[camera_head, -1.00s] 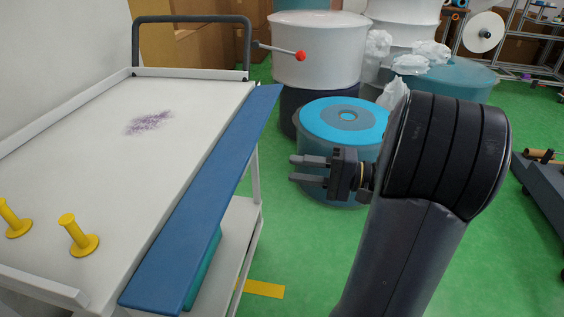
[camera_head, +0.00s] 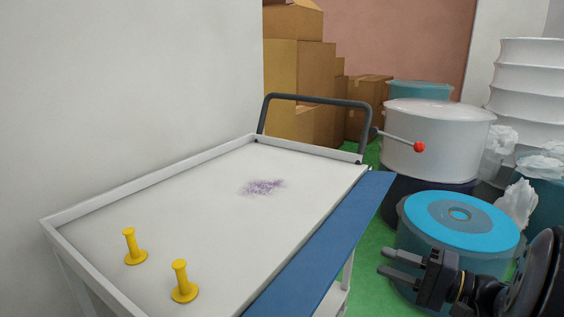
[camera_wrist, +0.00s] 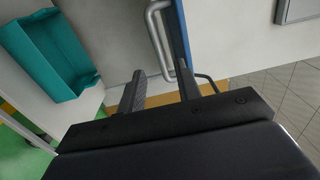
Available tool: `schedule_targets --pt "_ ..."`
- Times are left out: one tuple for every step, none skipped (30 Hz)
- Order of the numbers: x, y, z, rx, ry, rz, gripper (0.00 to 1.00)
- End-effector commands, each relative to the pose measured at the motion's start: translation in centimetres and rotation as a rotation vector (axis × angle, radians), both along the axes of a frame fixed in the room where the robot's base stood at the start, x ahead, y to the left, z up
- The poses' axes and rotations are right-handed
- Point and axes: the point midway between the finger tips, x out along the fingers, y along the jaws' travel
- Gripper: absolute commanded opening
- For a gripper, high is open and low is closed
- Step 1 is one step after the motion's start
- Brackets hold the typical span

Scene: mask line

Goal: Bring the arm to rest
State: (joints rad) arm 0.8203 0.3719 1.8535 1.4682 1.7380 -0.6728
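My arm shows at the lower right of the head view, mostly cut off by the frame edge. My gripper (camera_head: 382,262) points left, beside the cart's blue edge strip (camera_head: 335,245) and in front of the blue-topped round drum (camera_head: 430,235). Its two fingers are apart with nothing held between them. In the wrist view, the fingers of my gripper (camera_wrist: 160,85) are also apart. A grey bar handle (camera_wrist: 157,40) shows past them, against a grey panel; I cannot tell how far off it is.
The white cart (camera_head: 210,215) carries two yellow pegs (camera_head: 130,248) and a purple speckled patch (camera_head: 263,187). A red-tipped lever (camera_head: 419,147) sticks out before a white drum (camera_head: 440,125). Cardboard boxes (camera_head: 300,70) stand behind. A teal bin (camera_wrist: 50,55) shows in the wrist view.

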Motion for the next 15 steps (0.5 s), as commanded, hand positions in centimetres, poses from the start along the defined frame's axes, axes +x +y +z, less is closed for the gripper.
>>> schedule_targets --pt "0.5 0.8 -0.2 -0.002 -0.001 0.005 0.33" --pt "0.8 1.2 -0.2 -0.002 -0.001 0.004 0.33" --pt "1.1 1.7 -0.1 -0.001 -0.001 0.005 0.33" --pt "1.4 2.1 -0.1 -0.001 0.0 0.004 0.33" --pt "1.7 2.4 -0.1 -0.002 0.0 0.005 0.33" --pt "2.0 2.9 -0.1 -0.001 -0.001 0.004 0.33" --pt "2.2 3.2 -0.1 -0.001 0.0 0.003 0.33" --pt "2.4 3.5 -0.1 -0.001 0.0 0.004 0.33" --pt "2.7 3.8 0.0 -0.001 -0.001 0.003 0.33" --pt "2.9 4.1 0.0 -0.001 -0.001 0.002 0.33" --pt "3.0 4.3 0.0 -0.001 -0.001 0.002 0.33" --pt "3.2 4.5 0.0 0.0 0.0 0.002 0.33" --pt "3.3 4.7 0.1 0.0 0.0 0.002 0.33" --pt "3.4 4.8 0.1 -0.001 0.001 0.001 0.33" --pt "3.5 4.9 0.1 -0.001 0.001 0.001 0.33"
